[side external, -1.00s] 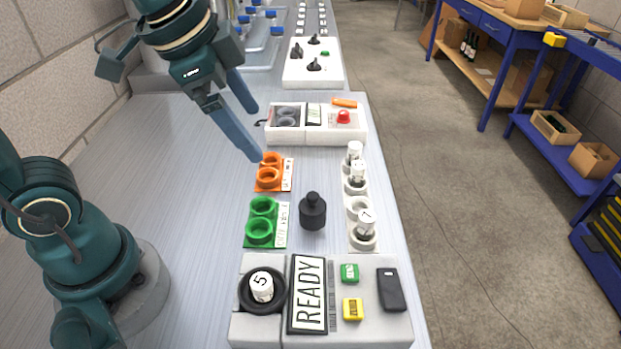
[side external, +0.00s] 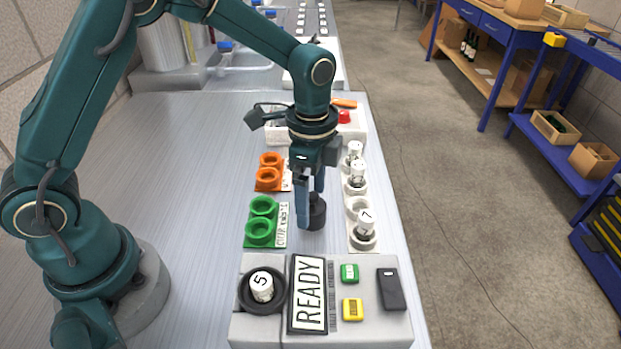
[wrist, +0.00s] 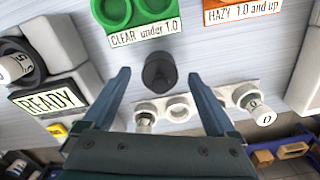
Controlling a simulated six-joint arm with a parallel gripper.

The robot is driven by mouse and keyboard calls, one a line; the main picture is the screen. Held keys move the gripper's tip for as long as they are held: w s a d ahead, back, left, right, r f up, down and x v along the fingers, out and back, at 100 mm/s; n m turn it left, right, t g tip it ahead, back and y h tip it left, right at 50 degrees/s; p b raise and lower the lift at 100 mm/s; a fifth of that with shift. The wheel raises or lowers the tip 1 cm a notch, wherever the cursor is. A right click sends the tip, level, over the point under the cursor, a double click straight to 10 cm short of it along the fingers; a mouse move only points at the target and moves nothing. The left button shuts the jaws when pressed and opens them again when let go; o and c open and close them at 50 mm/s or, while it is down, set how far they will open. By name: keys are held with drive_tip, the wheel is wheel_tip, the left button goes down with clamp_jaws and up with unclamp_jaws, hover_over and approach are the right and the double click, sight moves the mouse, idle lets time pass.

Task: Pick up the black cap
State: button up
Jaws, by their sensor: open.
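The black cap (side external: 318,212) stands upright on the bench, between the green holder and the row of white cups. It is a dark cylinder with a narrower knob on top. In the wrist view the black cap (wrist: 159,72) lies ahead, between the lines of the two fingers. My gripper (side external: 310,208) points down at the cap, with one finger in front of its left side and the other behind it. In the wrist view my gripper (wrist: 158,75) is open, with a finger on each side of the cap and a gap to both. Part of the cap is hidden by the near finger.
A green two-ring holder (side external: 261,222) and an orange one (side external: 268,172) stand left of the cap. White cups (side external: 363,240) with numbered vials stand to the right. A grey unit with a READY sign (side external: 308,295) is in front. Bare bench lies left of the holders.

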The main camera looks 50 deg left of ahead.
drive_tip(key=shift+f, duration=1.4)
drive_tip(key=c, duration=1.4)
drive_tip(key=shift+r, duration=0.15)
